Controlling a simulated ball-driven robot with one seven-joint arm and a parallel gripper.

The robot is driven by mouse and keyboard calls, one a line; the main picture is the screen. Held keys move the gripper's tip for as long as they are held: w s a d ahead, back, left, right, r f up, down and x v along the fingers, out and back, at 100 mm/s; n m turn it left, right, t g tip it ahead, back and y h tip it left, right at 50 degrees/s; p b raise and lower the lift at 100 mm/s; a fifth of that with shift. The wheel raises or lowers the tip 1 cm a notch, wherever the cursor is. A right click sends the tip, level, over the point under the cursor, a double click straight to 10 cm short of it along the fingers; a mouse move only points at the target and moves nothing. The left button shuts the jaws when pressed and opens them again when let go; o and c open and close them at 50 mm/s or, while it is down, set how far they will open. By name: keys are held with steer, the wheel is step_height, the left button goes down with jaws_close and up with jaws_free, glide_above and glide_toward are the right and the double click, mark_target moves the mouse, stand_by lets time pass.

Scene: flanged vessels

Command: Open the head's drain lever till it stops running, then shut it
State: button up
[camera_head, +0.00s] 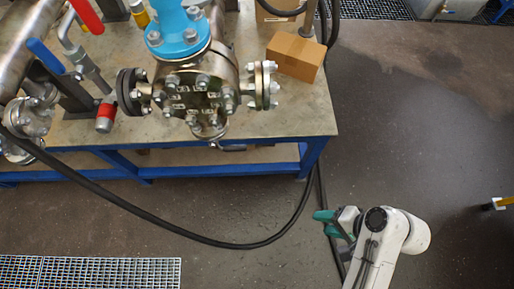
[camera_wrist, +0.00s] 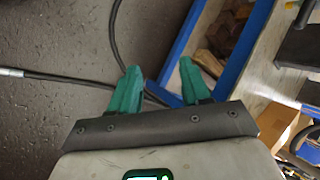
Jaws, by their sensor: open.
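A metal flanged vessel with a bolted end, the likely head (camera_head: 200,95), sits on the table under a light blue flanged fitting (camera_head: 180,30). A small dark part (camera_head: 233,148) shows below the head at the table's front edge; I cannot tell if it is the drain lever. A red lever handle (camera_head: 87,15) and a blue lever handle (camera_head: 45,56) stand on piping to the left. My gripper (camera_head: 324,223) is low at the right, over the floor and apart from the table. Its green fingers are spread and empty in the wrist view (camera_wrist: 160,74). No running liquid is discernible.
The table (camera_head: 290,122) has a blue frame and a lower shelf. A cardboard box (camera_head: 295,57) stands right of the head. A black hose (camera_head: 200,237) loops across the floor in front. A floor grating (camera_head: 90,272) lies at lower left. Floor at right is mostly clear.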

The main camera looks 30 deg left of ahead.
steer(key=w+a+f+m+g+y+b, duration=0.1)
steer(key=w+a+f+g+y+b, duration=0.15)
steer(key=w+a+f+b, duration=0.4)
steer(key=m+g+y+b, duration=0.6)
steer(key=y+b, duration=0.1)
steer(key=b, duration=0.2)
glide_toward(237, 147)
steer(key=shift+h, duration=0.25)
steer(key=x, duration=1)
steer(key=shift+w+f+b, duration=0.1)
steer(key=shift+f+b, duration=0.15)
steer(key=shift+b, duration=0.05)
jaws_close()
